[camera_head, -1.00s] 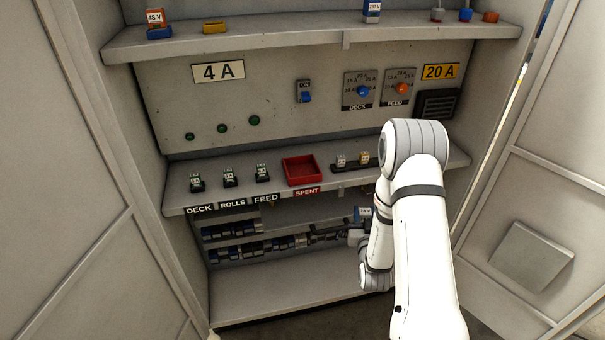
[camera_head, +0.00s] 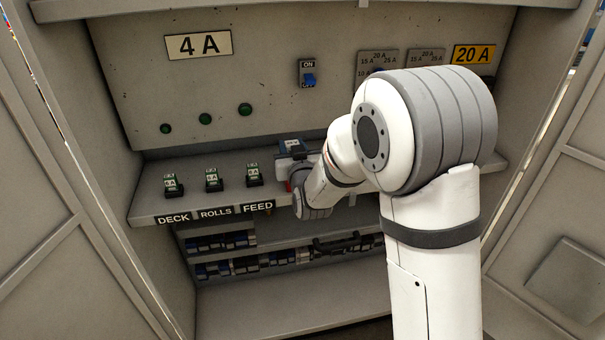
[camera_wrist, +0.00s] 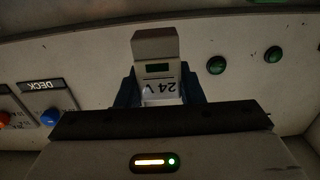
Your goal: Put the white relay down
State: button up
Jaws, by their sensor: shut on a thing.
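In the head view the gripper is above the middle shelf, right of the FEED socket and in front of the back panel. The relay's label (camera_head: 292,145) shows small there. I cannot tell whether the relay touches anything below.
A sliver of red (camera_head: 289,186) shows beside my wrist. My arm hides the shelf's right part. Lower shelves hold blue and dark parts; the bottom shelf (camera_head: 290,300) has free room.

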jog(key=f, duration=0.3)
jog(key=shift+w+d+f, duration=0.2)
jog(key=shift+f, duration=2.05)
jog(key=shift+f, duration=0.1)
jog(key=o, duration=1)
